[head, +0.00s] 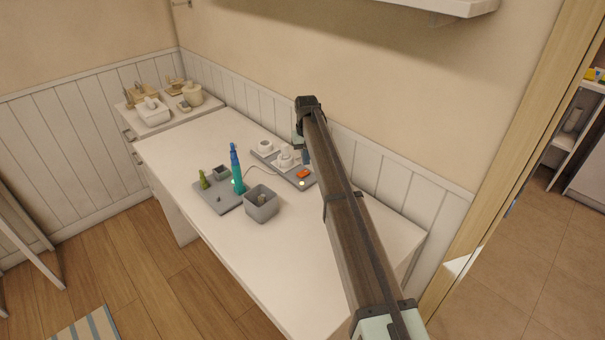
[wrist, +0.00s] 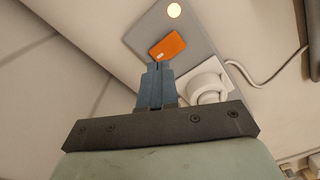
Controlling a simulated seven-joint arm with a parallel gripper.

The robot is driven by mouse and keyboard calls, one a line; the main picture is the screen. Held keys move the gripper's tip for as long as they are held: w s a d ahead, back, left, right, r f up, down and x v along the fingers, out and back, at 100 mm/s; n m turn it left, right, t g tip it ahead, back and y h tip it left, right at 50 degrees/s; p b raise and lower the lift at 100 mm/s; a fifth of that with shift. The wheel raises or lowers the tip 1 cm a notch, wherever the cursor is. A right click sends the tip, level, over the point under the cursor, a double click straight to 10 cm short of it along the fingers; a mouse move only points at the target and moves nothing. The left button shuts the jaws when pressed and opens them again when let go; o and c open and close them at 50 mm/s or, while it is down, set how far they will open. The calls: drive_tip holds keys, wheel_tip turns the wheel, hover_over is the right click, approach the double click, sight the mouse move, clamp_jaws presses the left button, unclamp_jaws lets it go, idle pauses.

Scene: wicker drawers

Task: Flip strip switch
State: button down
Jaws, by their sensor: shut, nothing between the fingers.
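The grey power strip (head: 264,158) lies on the white desk near the back wall. Its orange switch (head: 303,173) is at the strip's right end, beside a small round glowing light (head: 301,183). In the wrist view the orange switch (wrist: 167,46) is just beyond my fingertips, and the glowing light (wrist: 174,10) is past it. My gripper (wrist: 158,66) is shut and empty, its blue fingers together over the strip (wrist: 140,38). The tips look very near the switch's edge; I cannot tell whether they touch. In the head view my arm partly hides the gripper.
White plugs (head: 285,157) sit on the strip, one close beside my fingers. A grey square cup (head: 261,204) stands nearby. The desk's front right is clear.

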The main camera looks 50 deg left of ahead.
sight(306, 171)
drive_tip(key=shift+r, duration=1.8)
